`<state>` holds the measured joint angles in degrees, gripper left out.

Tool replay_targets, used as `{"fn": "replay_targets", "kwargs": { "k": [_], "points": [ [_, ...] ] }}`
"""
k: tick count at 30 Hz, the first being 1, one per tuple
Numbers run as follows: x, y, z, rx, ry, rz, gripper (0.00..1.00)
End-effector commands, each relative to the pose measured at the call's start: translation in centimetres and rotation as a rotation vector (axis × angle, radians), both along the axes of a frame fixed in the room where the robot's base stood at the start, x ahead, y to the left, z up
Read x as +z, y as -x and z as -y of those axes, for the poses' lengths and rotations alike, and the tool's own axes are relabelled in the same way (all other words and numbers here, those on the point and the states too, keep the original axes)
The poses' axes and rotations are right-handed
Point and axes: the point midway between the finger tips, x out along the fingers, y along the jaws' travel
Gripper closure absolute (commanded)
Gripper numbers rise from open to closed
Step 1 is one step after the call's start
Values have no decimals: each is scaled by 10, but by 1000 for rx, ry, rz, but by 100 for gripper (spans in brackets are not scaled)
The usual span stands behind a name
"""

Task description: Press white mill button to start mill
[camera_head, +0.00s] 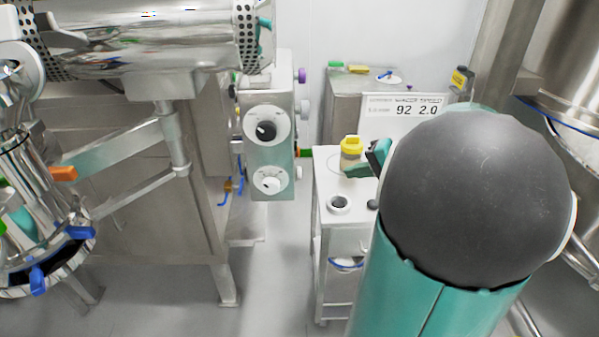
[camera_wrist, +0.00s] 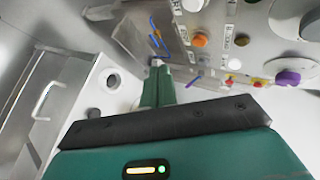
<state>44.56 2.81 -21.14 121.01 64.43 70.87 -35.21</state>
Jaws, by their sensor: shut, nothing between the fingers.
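A steel control panel (camera_wrist: 222,18) fills the upper right of the wrist view, with several coloured buttons. A small white button (camera_wrist: 235,64) sits on it beside an orange knob (camera_wrist: 200,40), and a larger white knob (camera_wrist: 193,5) is at the top edge. I cannot tell from the labels which one is the mill button. My gripper (camera_wrist: 156,64) is shut and empty; its teal fingers point toward the panel, apart from the white button and left of it. In the head view my gripper (camera_head: 370,160) shows partly, with my arm hiding the rest.
Steel machinery (camera_head: 150,45) stands left. Floor is open between box and cart.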

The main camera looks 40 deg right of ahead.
Motion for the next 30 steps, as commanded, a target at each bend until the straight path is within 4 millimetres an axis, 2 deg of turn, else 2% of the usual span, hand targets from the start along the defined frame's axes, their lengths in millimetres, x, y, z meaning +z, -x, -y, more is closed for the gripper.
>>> {"fn": "replay_targets", "kwargs": {
  "k": [18, 30],
  "points": [
    [0, -45, -64, 4, 0, 1, 100],
    [0, -50, -70, 2, 0, -1, 100]
  ]
}}
